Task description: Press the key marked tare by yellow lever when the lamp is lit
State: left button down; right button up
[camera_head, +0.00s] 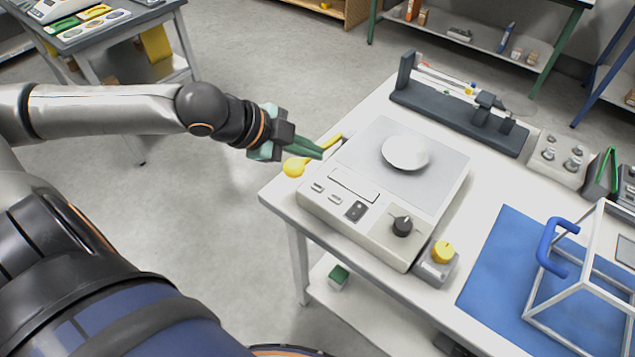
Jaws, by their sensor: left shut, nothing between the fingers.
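A light grey weighing scale (350,231) stands on the white table, with a round white pan (405,152) on its top. Its front panel has a pale display strip (353,184), two small light keys (326,193), a dark switch (355,211) and a black knob (402,226). Their markings are too small to read, and I cannot make out a lit lamp. A yellow lever with a round end (294,167) shows at the scale's left edge, partly behind my left gripper (319,153). The gripper's green fingers are shut and empty, pointing right over that edge. My right gripper is out of view.
A grey box with a yellow knob (442,252) stands right of the scale. A blue mat (500,262) carries a white frame with a blue handle (546,248). A dark long stand (450,112) lies behind the scale. Open floor is on the left.

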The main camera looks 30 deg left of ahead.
pick_arm(q)
jog(key=b, duration=0.4)
send_over(317, 187)
jog(key=f, duration=0.2)
jog(key=a+f, duration=0.1)
jog(key=f, duration=0.1)
jog(key=shift+s+f, duration=0.1)
jog(key=shift+s, duration=0.25)
jog(key=shift+f+b, duration=0.4)
jog(key=shift+f, duration=0.6)
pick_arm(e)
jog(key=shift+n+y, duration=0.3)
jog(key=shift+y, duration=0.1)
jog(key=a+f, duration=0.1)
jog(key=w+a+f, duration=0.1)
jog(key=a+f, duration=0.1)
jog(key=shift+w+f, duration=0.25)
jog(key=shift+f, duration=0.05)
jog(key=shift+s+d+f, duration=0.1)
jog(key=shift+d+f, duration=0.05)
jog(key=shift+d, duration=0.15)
pick_arm(q)
jog(key=shift+f, duration=0.1)
jog(key=shift+f, duration=0.35)
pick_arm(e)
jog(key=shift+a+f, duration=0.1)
